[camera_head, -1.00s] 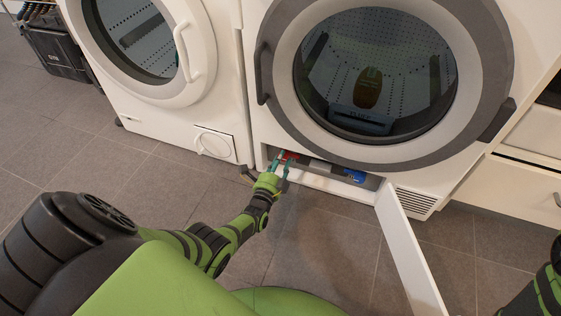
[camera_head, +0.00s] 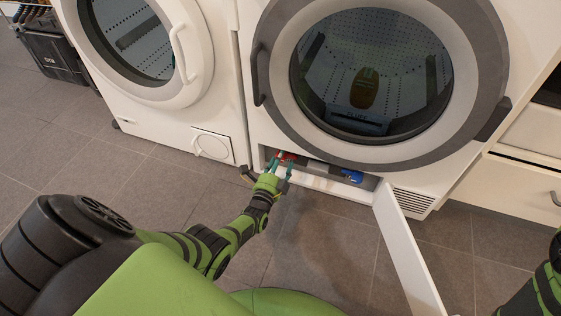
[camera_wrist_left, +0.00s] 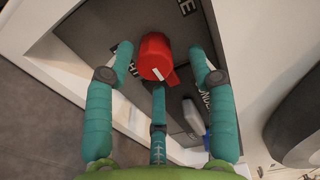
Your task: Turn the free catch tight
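A red catch (camera_head: 290,156) sits at the left end of the open low compartment (camera_head: 325,184) under the right-hand machine. In the left wrist view the red catch (camera_wrist_left: 157,56) is a round knob with a white mark on its lower edge. My left gripper (camera_head: 281,165) reaches into the compartment there. Its teal fingers (camera_wrist_left: 162,72) are spread around the red knob, with gaps visible at both sides; contact by the lower finger is unclear. A blue catch (camera_head: 352,176) sits farther right, with a grey part (camera_wrist_left: 192,117) beside it. My right gripper is out of view.
The white flap (camera_head: 408,250) hangs open to the right of the compartment. The machine's round door (camera_head: 264,60) is closed above. A second white machine (camera_head: 150,118) stands at left.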

